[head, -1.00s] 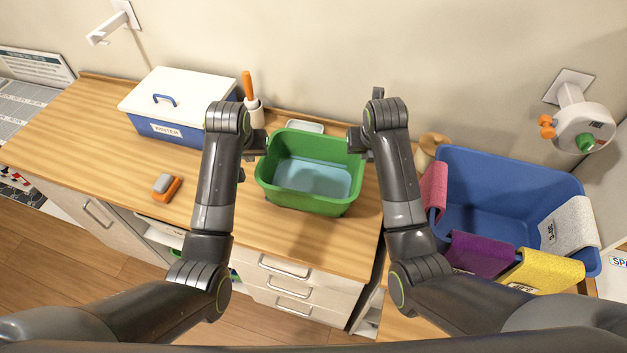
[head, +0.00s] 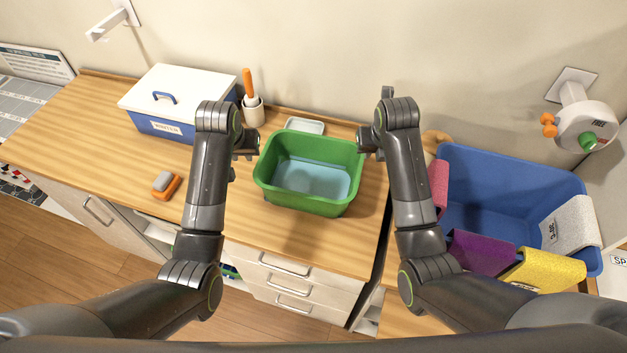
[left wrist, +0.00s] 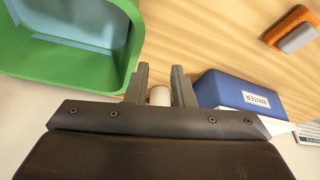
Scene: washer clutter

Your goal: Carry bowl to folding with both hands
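The bowl is a green tub (head: 308,200) with a pale blue inside, standing upright on the wooden counter. It also shows at the upper left of the left wrist view (left wrist: 125,75). My left gripper (head: 248,144) is just left of the bowl's rim, apart from it. The left wrist view shows its two fingers (left wrist: 160,88) spread with nothing held between them. My right gripper (head: 367,142) is beside the right rim, with a narrow gap to it. Its fingers look parted and empty, though they are small and partly hidden by the wrist.
A white-lidded blue WINTER box (head: 165,128) and a brush (head: 166,186) are on the left of the counter (head: 100,140). A holder with an orange handle (head: 253,110) and a soap dish (head: 304,126) stand behind. A blue bin (head: 490,185) draped with cloths is at right.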

